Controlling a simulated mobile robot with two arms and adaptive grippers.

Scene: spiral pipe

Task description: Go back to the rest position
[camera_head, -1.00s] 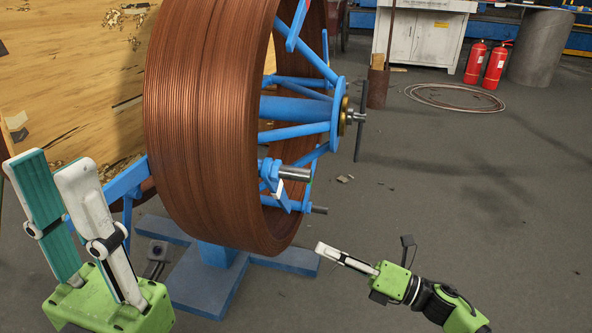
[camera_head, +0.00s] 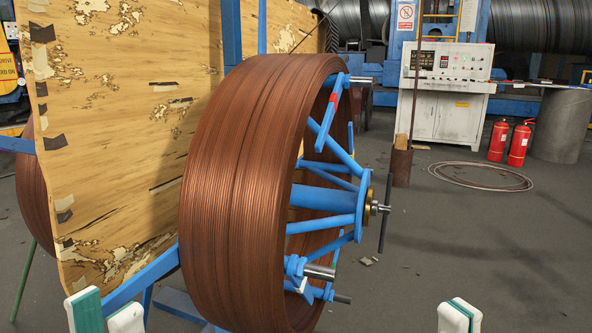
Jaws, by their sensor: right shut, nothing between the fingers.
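The spiral pipe, a large copper-brown coil (camera_head: 235,190), hangs upright on a blue spoked reel (camera_head: 325,200) in the middle of the view. My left gripper (camera_head: 106,313) shows only its fingertips at the bottom left edge, white with a teal pad; they are apart with nothing between them. My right gripper (camera_head: 460,316) shows only white fingertips at the bottom edge, right of the coil; it is shut and empty. Neither gripper touches the coil. The rest of both arms is out of view.
A worn wooden panel (camera_head: 115,110) stands behind the coil on the left. A control cabinet (camera_head: 447,95), two red fire extinguishers (camera_head: 508,143) and a loose wire ring (camera_head: 480,176) are at the back right.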

